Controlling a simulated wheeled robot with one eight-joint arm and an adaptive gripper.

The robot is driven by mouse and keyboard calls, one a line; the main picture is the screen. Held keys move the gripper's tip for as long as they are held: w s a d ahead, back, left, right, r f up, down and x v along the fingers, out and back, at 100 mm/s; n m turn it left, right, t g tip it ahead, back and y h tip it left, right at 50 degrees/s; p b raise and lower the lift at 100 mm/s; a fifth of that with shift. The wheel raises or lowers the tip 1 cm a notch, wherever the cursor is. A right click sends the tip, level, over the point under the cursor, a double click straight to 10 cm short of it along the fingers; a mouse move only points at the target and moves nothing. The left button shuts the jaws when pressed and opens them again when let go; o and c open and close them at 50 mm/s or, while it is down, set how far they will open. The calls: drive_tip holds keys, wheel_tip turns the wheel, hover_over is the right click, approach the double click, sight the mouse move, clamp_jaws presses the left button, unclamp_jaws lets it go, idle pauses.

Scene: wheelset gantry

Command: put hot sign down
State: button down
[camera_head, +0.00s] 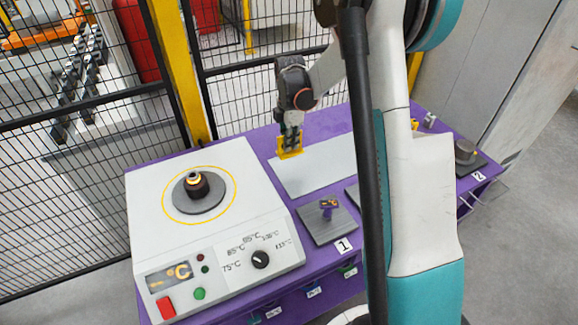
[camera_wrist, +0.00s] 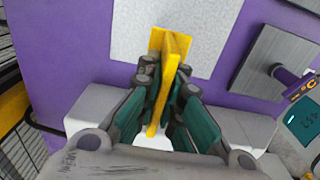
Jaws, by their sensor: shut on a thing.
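The hot sign (camera_head: 289,148) is a small yellow piece. My gripper (camera_head: 291,135) is shut on it, at the left end of a light grey plate (camera_head: 315,170) on the purple table. In the wrist view the yellow sign (camera_wrist: 172,45) stands between the two fingers of my gripper (camera_wrist: 165,85), its far end over the edge of the grey plate (camera_wrist: 150,20). I cannot tell whether the sign touches the plate. The face of the sign is not readable.
A white heater (camera_head: 220,230) with a dark ring on its round plate stands at left. A dark square pad (camera_head: 328,222) with a purple-handled tool lies by label 1. Another dark pad (camera_head: 470,165) is at right by label 2. A mesh fence stands behind the purple table (camera_head: 255,145).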

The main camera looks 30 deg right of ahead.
wheel_tip(320, 180, down, 9)
drive_tip(key=shift+r+b, duration=0.1)
drive_tip(key=shift+b, duration=1.05)
drive_tip(key=shift+f, duration=0.25)
drive_tip(key=c, duration=1.8)
unclamp_jaws()
drive_tip(key=shift+r, duration=0.15)
